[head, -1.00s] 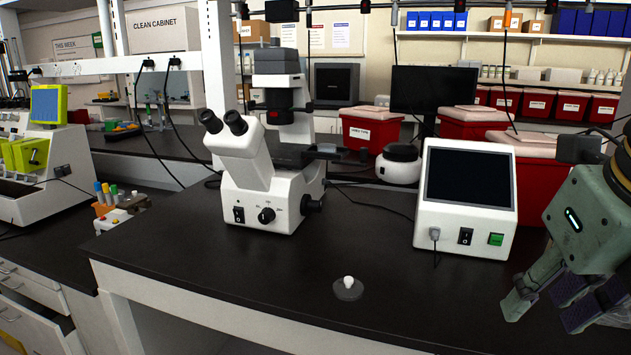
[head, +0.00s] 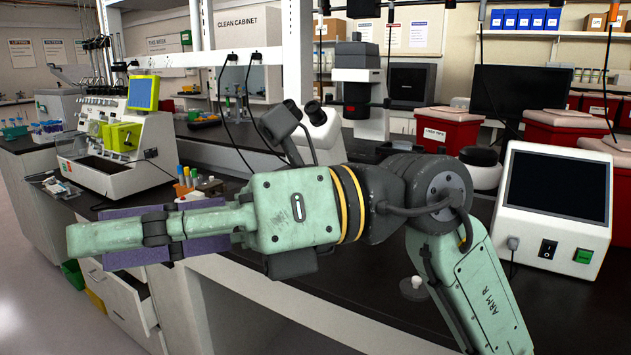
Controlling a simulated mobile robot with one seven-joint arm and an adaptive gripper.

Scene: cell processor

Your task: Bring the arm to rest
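My arm lies across the middle of the head view, in front of the microscope and over the bench edge. My gripper (head: 150,232) is a green body with purple finger pads and points left, seen from the side. The near finger hides the far one, so I cannot tell how far apart they are. No object shows at the fingertips.
The black bench (head: 560,300) carries a white screen device (head: 556,205), a small dark disc with a white knob (head: 413,288) and the partly hidden microscope (head: 321,127). A cell processor with a green screen (head: 143,93) stands at left. A drawer (head: 125,300) is open below.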

